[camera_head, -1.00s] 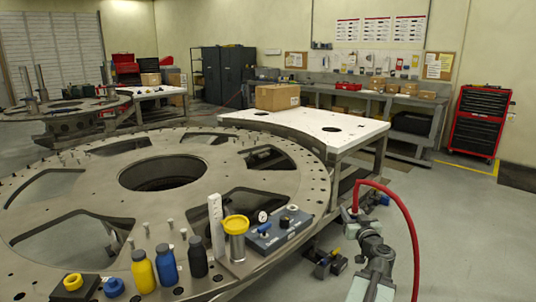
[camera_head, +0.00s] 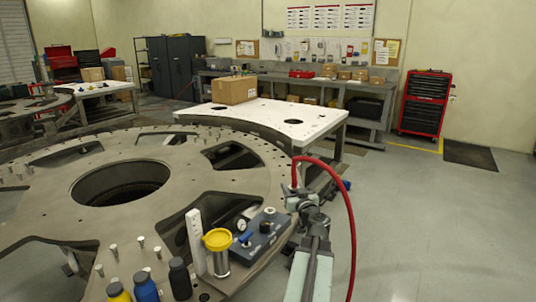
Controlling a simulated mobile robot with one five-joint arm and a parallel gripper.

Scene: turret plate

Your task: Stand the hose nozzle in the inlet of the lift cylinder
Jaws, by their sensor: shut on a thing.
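My gripper (camera_head: 301,194) is shut on the hose nozzle (camera_head: 294,183), which is small and partly hidden by the jaws. A red hose (camera_head: 343,200) arches up from it and drops on the right of my arm. A steel cylinder with a yellow top (camera_head: 217,240), which seems to be the lift cylinder, stands on the near rim of the turret plate. My gripper is to the right of it and apart from it. A blue-grey block (camera_head: 262,240) with a gauge and fittings lies between them. I cannot clearly make out the inlet opening.
A white upright strip (camera_head: 196,240) stands left of the cylinder. Dark, blue and yellow bottles (camera_head: 179,279) and several pins stand on the turret plate (camera_head: 50,205). A white table (camera_head: 290,120) with a cardboard box (camera_head: 234,90) is behind.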

